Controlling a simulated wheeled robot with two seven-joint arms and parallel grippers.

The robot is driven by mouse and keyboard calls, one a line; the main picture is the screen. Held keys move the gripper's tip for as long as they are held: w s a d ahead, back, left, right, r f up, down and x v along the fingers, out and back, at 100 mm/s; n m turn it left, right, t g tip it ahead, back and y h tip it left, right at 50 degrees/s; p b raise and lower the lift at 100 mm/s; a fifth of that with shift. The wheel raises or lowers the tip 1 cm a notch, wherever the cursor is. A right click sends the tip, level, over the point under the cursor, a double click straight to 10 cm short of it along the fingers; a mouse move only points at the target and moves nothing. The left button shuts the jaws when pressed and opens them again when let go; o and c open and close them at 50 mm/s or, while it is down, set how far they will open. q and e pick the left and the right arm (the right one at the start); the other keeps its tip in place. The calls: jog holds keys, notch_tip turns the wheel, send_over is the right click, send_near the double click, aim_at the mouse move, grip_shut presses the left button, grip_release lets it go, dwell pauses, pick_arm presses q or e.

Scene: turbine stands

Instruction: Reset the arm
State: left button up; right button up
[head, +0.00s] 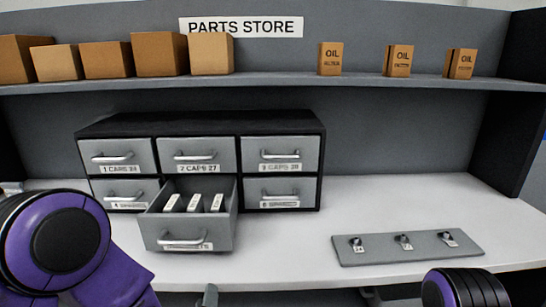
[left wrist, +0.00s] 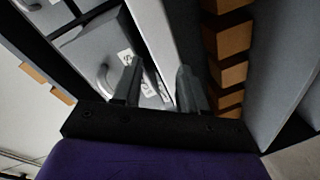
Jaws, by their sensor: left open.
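My left arm comes in at the lower left of the head view, purple and black, in front of the bench. My left gripper (left wrist: 158,74) shows best in the left wrist view. Its two dark fingers stand apart with nothing held between them. Beyond the fingers, that view shows the drawer cabinet and the shelf boxes at a steep tilt. In the head view only a grey tip at the bottom edge may belong to it. A black ridged part of my right arm shows at the lower right; its gripper is not visible.
A drawer cabinet (head: 200,122) stands on the white bench (head: 290,240). Its lower middle drawer (head: 188,236) is pulled out, with several white-labelled items inside. A grey plate (head: 408,255) with small fittings lies to the right. Cardboard boxes (head: 158,54) and oil boxes (head: 330,59) stand on the shelf.

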pick_arm(q)
jog(key=s+a+f+m+g+h, duration=0.1)
jog(key=s+a+f+m+g, duration=0.2)
jog(key=f, duration=0.4)
jog(key=s+a+f+m+g, duration=0.2)
jog(key=s+f+g, duration=0.15)
jog(key=f, duration=0.45)
jog(key=s+a+f+m+g, duration=0.1)
jog(key=s+a+f+g, duration=0.2)
jog(key=s, duration=0.7)
jog(key=s+a+f+g+y, duration=0.1)
jog(key=s+a+f+g, duration=0.2)
jog(key=s+a+f, duration=0.2)
jog(key=s+f, duration=0.3)
jog(key=s, duration=0.1)
jog(key=shift+s+a+m+y, duration=0.25)
jog(key=shift+s+m+y, duration=0.05)
jog(key=shift+s+m, duration=0.1)
jog(key=shift+g, duration=0.25)
